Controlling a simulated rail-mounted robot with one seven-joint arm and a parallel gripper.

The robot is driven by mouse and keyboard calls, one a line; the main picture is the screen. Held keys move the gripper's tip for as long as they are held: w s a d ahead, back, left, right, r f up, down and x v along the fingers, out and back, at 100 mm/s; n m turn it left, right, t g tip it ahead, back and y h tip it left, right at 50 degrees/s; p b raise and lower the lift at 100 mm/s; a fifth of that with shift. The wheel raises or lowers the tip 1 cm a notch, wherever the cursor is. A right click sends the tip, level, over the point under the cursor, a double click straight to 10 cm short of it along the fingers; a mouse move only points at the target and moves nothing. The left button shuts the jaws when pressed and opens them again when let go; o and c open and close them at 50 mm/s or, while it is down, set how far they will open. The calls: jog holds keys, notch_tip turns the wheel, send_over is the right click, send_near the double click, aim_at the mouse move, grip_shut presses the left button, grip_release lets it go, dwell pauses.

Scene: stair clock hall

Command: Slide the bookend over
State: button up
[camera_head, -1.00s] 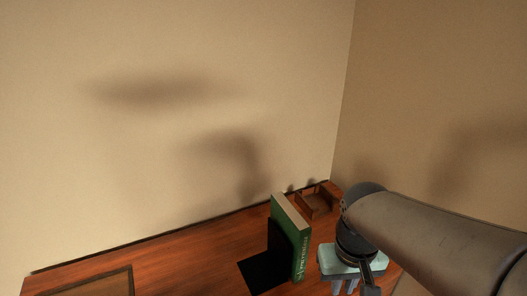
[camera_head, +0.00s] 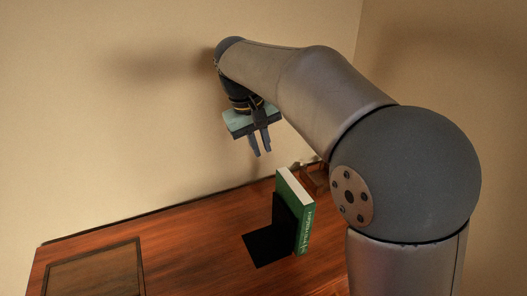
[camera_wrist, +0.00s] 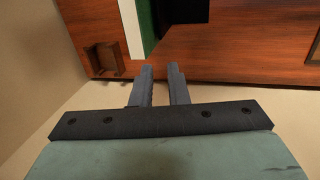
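The black bookend (camera_head: 267,246) stands on the wooden desk top, its flat plate lying to the left and its upright against the left face of a green book (camera_head: 304,230). The book stands upright with its pale page edges up. My gripper (camera_head: 262,154) hangs above and behind the book, over the back of the desk, touching nothing. Its two fingers are apart with an empty gap between them, also seen in the wrist view (camera_wrist: 160,68). In the wrist view the book (camera_wrist: 148,25) and part of the dark bookend (camera_wrist: 180,10) show beyond the fingers.
A small wooden box (camera_head: 316,181) stands at the desk's back right, partly hidden by my arm; it also shows in the wrist view (camera_wrist: 104,59). A framed panel (camera_head: 95,272) lies at the desk's left. The desk (camera_head: 195,237) between panel and bookend is clear. Walls rise behind and at right.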

aim_at(275, 197)
jog(key=x, duration=1.7)
jog(key=shift+d+f, duration=0.1)
jog(key=shift+d, duration=0.1)
grip_shut()
jog(key=shift+a, duration=0.15)
